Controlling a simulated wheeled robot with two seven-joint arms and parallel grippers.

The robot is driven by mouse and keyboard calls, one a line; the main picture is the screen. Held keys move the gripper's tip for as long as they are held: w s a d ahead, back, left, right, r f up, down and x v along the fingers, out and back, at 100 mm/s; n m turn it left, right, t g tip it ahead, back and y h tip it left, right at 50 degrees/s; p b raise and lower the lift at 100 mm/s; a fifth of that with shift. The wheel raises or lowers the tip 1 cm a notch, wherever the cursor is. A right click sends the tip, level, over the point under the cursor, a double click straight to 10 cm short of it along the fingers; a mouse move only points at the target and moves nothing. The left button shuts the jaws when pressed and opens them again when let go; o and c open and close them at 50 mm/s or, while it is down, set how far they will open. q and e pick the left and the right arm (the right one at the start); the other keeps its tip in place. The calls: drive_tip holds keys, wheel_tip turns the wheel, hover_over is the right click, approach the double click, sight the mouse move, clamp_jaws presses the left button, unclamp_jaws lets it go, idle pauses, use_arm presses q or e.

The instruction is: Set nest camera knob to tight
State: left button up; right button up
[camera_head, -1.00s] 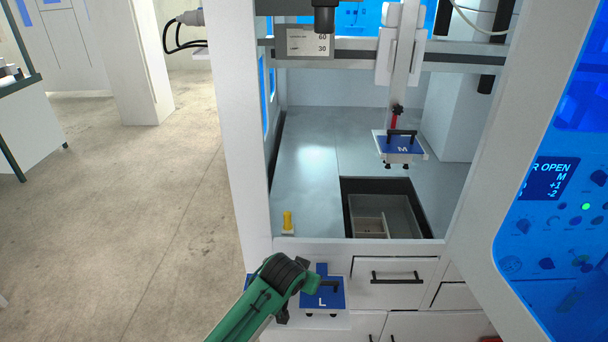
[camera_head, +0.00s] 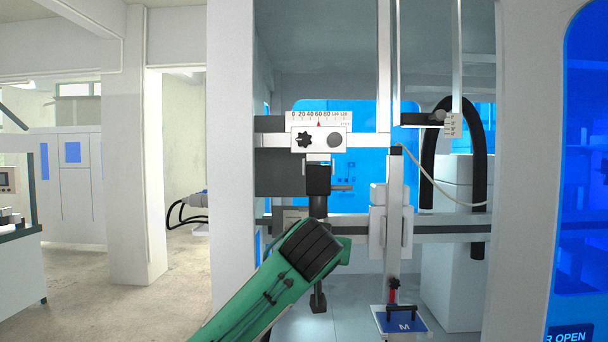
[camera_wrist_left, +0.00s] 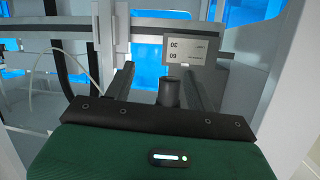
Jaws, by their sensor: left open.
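A white carriage (camera_head: 318,150) on the upper rail carries a black star-shaped knob (camera_head: 304,139) and a round grey knob (camera_head: 334,140). A numbered scale with a red pointer near 60 sits above them. A black camera-like cylinder (camera_head: 318,180) hangs below the carriage. I cannot read which setting either knob has. My left gripper (camera_wrist_left: 160,70) is open in the left wrist view, fingers apart; a dark cylinder (camera_wrist_left: 169,93) shows between them, and I cannot tell if it touches. My right gripper is out of view.
A lower grey rail (camera_head: 450,228) crosses the machine. A black hose (camera_head: 428,150) and a white pillar (camera_head: 233,150) flank the workspace.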

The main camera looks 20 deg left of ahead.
sight(304, 139)
use_arm(q)
drive_tip(key=s+a+r+n+t+y, duration=0.15)
drive_tip(key=s+r, duration=0.25)
drive_tip(key=r, duration=0.7)
drive_tip(key=s+r+n+t+y, duration=0.15)
drive_tip(key=s+r, duration=0.25)
drive_tip(key=r, duration=0.7)
drive_tip(key=p+x, duration=0.4)
drive_tip(key=x, duration=0.2)
drive_tip(key=p+x, duration=0.4)
drive_tip(key=x, duration=0.3)
drive_tip(key=shift+s+a+r, duration=0.1)
drive_tip(key=shift+a+r, duration=0.1)
drive_tip(key=shift+w+a+f+p, duration=0.1)
drive_tip(key=shift+w+a+p, duration=0.05)
drive_tip(key=shift+w+p, duration=0.25)
